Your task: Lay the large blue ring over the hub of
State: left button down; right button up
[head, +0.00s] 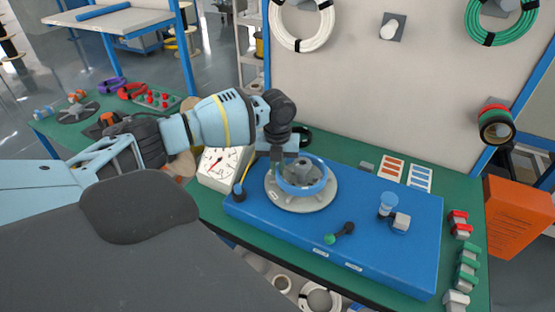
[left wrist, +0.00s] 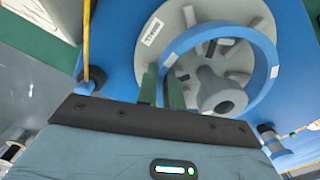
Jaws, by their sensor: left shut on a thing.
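The large blue ring (head: 326,178) is in my left gripper (head: 282,158), which grips it by its rim at the far left side. The ring is above a grey spoked disc (head: 300,206) on a blue block, and the hub (head: 304,176) shows inside the ring's opening. In the left wrist view the ring (left wrist: 266,85) surrounds the grey hub (left wrist: 220,92), which looks off centre toward the lower side. The green finger pads (left wrist: 162,88) close on the ring's rim. I cannot tell whether the ring touches the disc. My right gripper is not in view.
The blue block (head: 375,250) also carries a black lever with a green knob (head: 340,233) and a clear-topped post (head: 388,203). A dial gauge (head: 222,163) stands left of it. Red and green clips (head: 467,258) line the table's right edge. A pale panel (head: 365,90) rises behind.

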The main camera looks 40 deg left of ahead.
pick_arm(q)
jog(key=shift+f, duration=0.2)
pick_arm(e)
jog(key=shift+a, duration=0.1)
pick_arm(q)
jog(key=c, duration=1.5)
grip_release()
jog(key=shift+o, duration=0.2)
